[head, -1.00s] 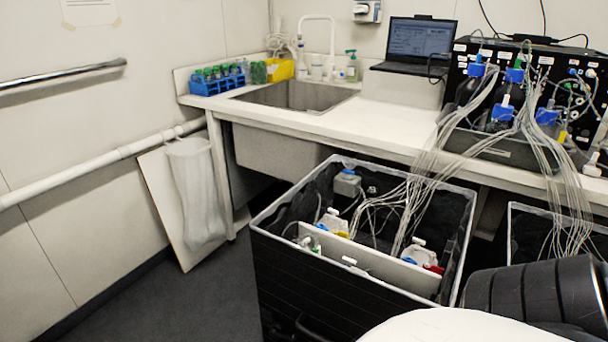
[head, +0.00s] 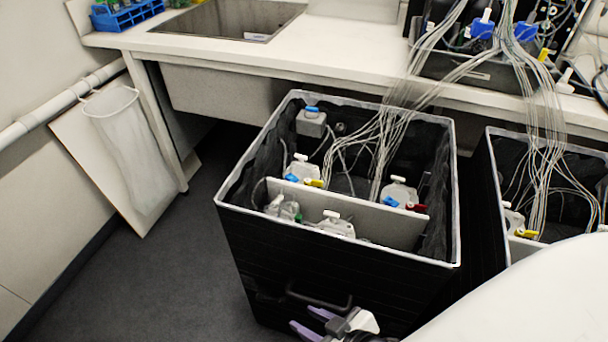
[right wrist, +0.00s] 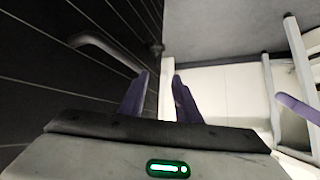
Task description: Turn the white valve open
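Several white valve handles show in the head view inside the black crate (head: 290,262): one at the back left (head: 300,157), one at the right (head: 398,180) and one in front of the white divider (head: 332,214). They sit on clear-white bottle tops. I cannot tell which one the task means, or whether any is open. My right gripper (head: 309,320) is low outside the crate's front, below its handle, with purple fingers apart. In the right wrist view its fingers (right wrist: 159,80) are open with nothing between them. A purple strip (right wrist: 298,108) at the right edge may be my left gripper's finger.
The crate's dark handle (head: 320,300) also shows in the right wrist view (right wrist: 105,50). A second crate (head: 520,255) stands at the right. Tubes (head: 395,125) run up from the crate to the bench (head: 330,55).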

